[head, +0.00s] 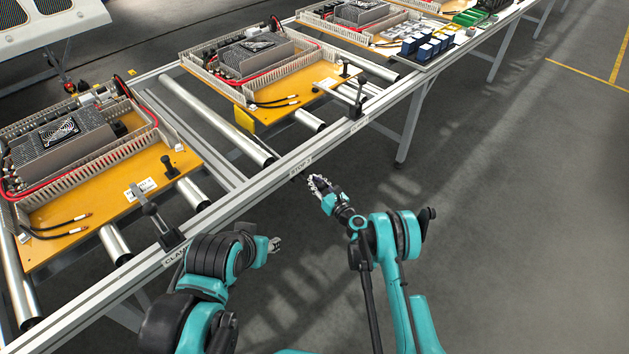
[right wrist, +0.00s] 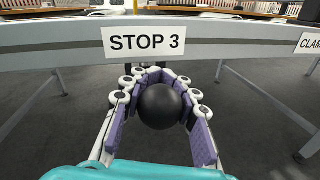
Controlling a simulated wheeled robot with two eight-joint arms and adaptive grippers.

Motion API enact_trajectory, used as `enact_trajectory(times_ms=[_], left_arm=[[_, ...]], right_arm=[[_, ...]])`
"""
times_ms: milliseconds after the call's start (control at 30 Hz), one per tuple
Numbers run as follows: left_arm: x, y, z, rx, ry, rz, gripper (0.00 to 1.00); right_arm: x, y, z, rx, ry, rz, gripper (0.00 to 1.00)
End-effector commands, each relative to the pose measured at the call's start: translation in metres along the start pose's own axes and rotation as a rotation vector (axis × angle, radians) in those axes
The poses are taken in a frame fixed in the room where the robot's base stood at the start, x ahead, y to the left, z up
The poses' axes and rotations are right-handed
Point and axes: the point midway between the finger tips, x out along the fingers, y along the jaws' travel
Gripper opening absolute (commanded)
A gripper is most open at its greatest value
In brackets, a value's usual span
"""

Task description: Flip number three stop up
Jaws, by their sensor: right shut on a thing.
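The STOP 3 label (right wrist: 144,42) is on the front rail, and it also shows small in the head view (head: 301,168). A black ball knob (right wrist: 160,106) is just below the label in the right wrist view. My right gripper (right wrist: 158,92) is shut on this knob, with purple finger pads on both sides. In the head view the right gripper (head: 318,184) is at the rail's outer edge, and the knob is too small to make out. A yellow plate (head: 241,118) stands upright by the second panel's near corner. My left gripper (head: 275,245) is empty, off the rail.
The conveyor rail (head: 225,208) runs diagonally, with bare metal rollers (head: 218,122) behind STOP 3. Orange panels with wiring ducts (head: 105,195) lie on both sides of the gap. Clamps (head: 155,220) stand along the rail. The floor in front is clear.

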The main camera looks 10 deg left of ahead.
Motion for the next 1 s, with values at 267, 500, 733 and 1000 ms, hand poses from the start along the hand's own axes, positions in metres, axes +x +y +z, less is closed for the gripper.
enact_trajectory(times_ms=[267,500,733,1000], left_arm=[[0.000,0.000,0.000,0.000,0.000,0.000,0.40],[0.000,0.000,0.000,0.000,0.000,0.000,0.40],[0.000,0.000,0.000,0.000,0.000,0.000,0.40],[0.000,0.000,0.000,0.000,0.000,0.000,0.40]], right_arm=[[-0.001,-0.002,0.000,0.000,-0.001,-0.003,0.00],[-0.001,-0.002,0.000,0.000,-0.001,-0.003,0.50],[0.000,-0.001,0.000,0.000,-0.001,-0.002,0.50],[0.000,0.003,0.017,0.001,0.000,-0.001,0.50]])
